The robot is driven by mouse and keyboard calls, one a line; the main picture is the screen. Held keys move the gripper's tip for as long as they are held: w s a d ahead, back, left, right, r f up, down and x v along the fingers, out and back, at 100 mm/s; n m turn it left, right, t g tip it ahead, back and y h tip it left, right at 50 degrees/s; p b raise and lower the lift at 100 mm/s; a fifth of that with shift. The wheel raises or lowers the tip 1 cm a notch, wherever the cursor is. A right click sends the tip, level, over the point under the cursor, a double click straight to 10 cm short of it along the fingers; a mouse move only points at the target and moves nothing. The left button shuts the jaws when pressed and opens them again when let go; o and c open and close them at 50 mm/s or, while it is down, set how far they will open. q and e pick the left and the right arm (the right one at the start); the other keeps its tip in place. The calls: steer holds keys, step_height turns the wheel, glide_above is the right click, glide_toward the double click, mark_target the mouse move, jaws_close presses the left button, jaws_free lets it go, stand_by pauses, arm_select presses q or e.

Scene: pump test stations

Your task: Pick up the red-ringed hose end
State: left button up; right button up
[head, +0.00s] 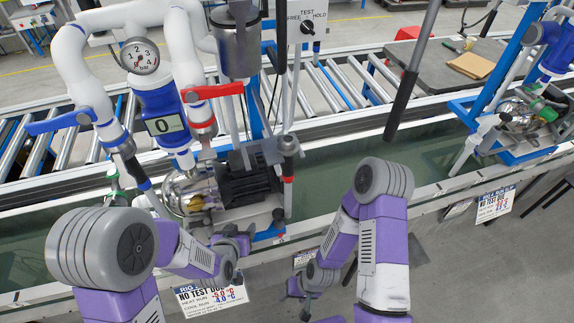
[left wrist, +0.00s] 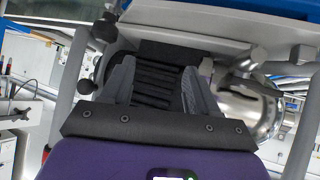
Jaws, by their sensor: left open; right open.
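A dark upright hose end (head: 288,160) with a red band low on it appears at the right side of the pump station; I cannot tell for sure that it is the red-ringed hose end. My left gripper (head: 238,241) is at the front edge of the station, below and left of that piece, apart from it. In the left wrist view my left gripper (left wrist: 158,68) is open, with the black ribbed motor (left wrist: 157,88) behind the gap and nothing held. My right gripper (head: 302,288) is low in front of the bench, open and apart from the station.
The pump (head: 190,192) and a white pipe stand with a gauge (head: 139,57), blue lever and red lever (head: 212,91) crowd the left. A thick dark hose (head: 402,105) hangs right of centre. A second station (head: 525,120) stands far right. The green bench top (head: 350,170) is clear between them.

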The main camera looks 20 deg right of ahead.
arm_select(q)
steer(key=d+r+m+t+h+b, duration=0.25)
steer(key=d+r, duration=0.35)
steer(key=r, duration=0.3)
steer(key=t+h, duration=0.3)
glide_toward(286, 172)
steer(key=a+x, duration=0.1)
steer(key=x, duration=0.3)
steer(key=shift+m, duration=0.45)
steer(key=x, duration=0.4)
steer(key=b+x, duration=0.1)
steer(key=x, duration=0.3)
steer(key=shift+s+d+f, duration=0.1)
steer(key=shift+s+d, duration=0.1)
steer(key=shift+d, duration=0.2)
steer(key=c, duration=1.1)
jaws_close()
